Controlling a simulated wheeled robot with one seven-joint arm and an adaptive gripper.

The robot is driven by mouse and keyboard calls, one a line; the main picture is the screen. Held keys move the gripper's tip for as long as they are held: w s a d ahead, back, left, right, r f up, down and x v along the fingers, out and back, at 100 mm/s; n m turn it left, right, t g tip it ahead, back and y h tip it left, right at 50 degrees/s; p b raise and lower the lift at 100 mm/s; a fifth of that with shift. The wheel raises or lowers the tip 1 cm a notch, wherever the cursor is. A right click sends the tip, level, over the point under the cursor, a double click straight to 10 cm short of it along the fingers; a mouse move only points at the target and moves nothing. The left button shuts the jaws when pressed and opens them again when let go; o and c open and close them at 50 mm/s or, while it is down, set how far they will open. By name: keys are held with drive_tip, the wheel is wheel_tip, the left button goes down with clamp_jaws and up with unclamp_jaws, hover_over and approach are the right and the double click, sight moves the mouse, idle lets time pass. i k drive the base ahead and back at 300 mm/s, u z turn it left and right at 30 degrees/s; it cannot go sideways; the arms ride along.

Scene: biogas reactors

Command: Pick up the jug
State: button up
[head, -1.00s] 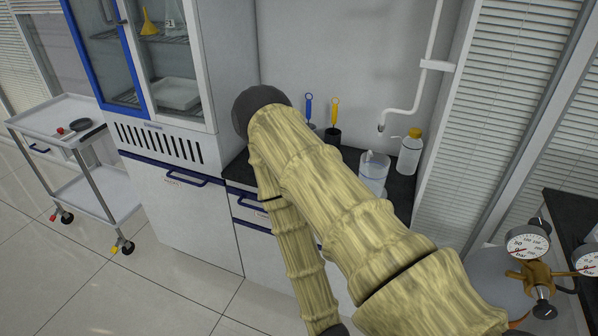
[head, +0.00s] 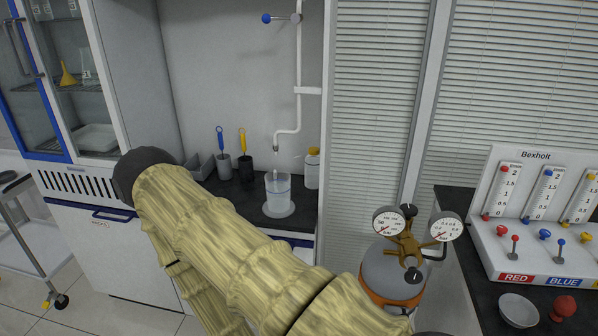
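The jug (head: 278,195) is a clear, bluish, open-topped vessel. It stands upright on a pale round base or plate on the dark counter (head: 243,201), below the end of a white tap pipe (head: 289,130). Its handle cannot be made out. My arm crosses the lower left and middle of the view, with its dark joint left of the jug. My gripper is not in view, so its state and its distance from the jug do not show.
A yellow-capped bottle (head: 312,170) stands right behind the jug. A gas cylinder with gauges (head: 393,275) and a Bexholt panel (head: 540,215) are at the right.

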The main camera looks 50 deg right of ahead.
sight(278, 189)
drive_tip(key=u, duration=0.1)
drive_tip(key=k, duration=0.1)
drive_tip(key=z, duration=1.2)
